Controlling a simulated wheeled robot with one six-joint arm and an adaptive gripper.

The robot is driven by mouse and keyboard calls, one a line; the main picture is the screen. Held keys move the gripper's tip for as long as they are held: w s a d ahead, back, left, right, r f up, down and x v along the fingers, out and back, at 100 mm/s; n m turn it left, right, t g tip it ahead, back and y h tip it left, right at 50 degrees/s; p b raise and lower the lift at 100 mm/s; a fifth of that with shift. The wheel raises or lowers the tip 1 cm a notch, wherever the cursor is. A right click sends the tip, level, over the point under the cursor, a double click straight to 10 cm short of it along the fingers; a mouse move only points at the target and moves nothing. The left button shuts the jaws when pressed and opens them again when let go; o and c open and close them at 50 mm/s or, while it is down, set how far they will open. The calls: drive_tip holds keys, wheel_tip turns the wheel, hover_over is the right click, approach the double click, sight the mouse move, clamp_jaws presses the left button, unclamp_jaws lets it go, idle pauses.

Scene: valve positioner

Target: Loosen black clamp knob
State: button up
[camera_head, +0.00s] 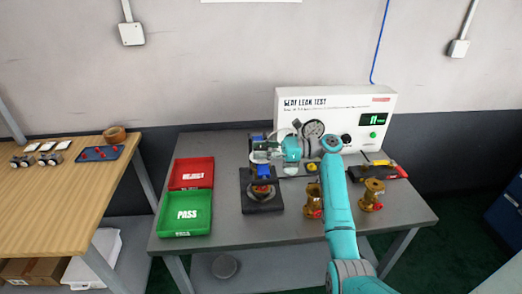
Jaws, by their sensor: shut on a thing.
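My gripper (262,152) reaches in from the right above the dark test fixture (264,207) on the grey bench. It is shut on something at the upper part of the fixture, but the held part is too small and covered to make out. The black clamp knob cannot be told apart here; my gripper hides that spot. Blue parts show just below and behind my gripper. A brass-coloured piece (262,190) with red on it sits low in the fixture.
A white seat leak test panel (345,106) with gauge stands behind. A red REJECT tray (192,172) and green PASS tray (186,214) lie left. Brass valves (313,199) (371,196) stand right, near a red-and-black tool (378,171). A wooden table (55,205) is far left.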

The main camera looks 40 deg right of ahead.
sight(261, 149)
drive_tip(key=shift+n+g+y, duration=1.4)
drive_tip(key=shift+n+g, duration=0.5)
drive_tip(key=shift+g, duration=0.7)
drive_tip(key=o, duration=1.2)
drive_tip(key=shift+c, duration=0.2)
wheel_tip(261, 149, up, 10)
drive_tip(key=shift+f, duration=0.1)
